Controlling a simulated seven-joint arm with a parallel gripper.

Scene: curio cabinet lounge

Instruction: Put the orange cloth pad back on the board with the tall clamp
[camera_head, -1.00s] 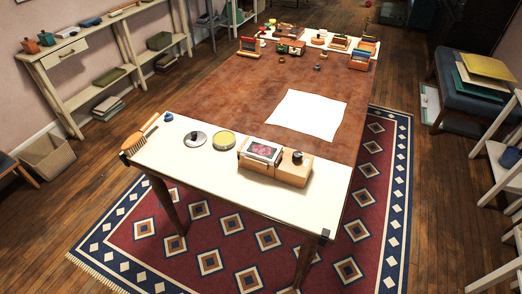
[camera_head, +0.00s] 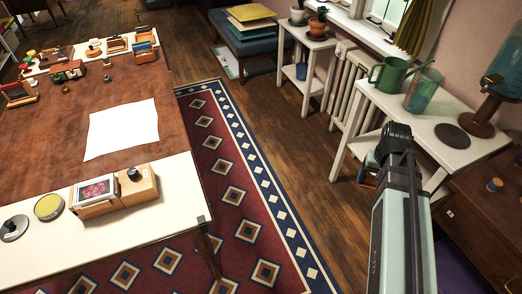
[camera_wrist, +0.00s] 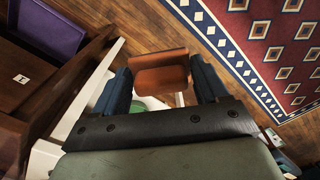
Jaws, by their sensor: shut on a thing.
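My gripper (camera_wrist: 161,88) shows in the wrist view, its two dark blue fingers closed on the sides of an orange-brown pad (camera_wrist: 160,72). The pad is held over the gap between white furniture and the wooden floor. In the head view my arm reaches up from the lower right, in front of the white side table; the gripper's end is not clear there. Several small stands and boards are at the far end of the long table (camera_head: 60,110) in the head view. They are too small to tell which one has the tall clamp.
The long table's near white end holds a picture box (camera_head: 96,196), a wooden block with a black knob (camera_head: 136,188) and a yellow round tin (camera_head: 48,206). A white sheet (camera_head: 122,128) lies mid-table. The white side table (camera_head: 440,118) carries a green watering can (camera_head: 390,74).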

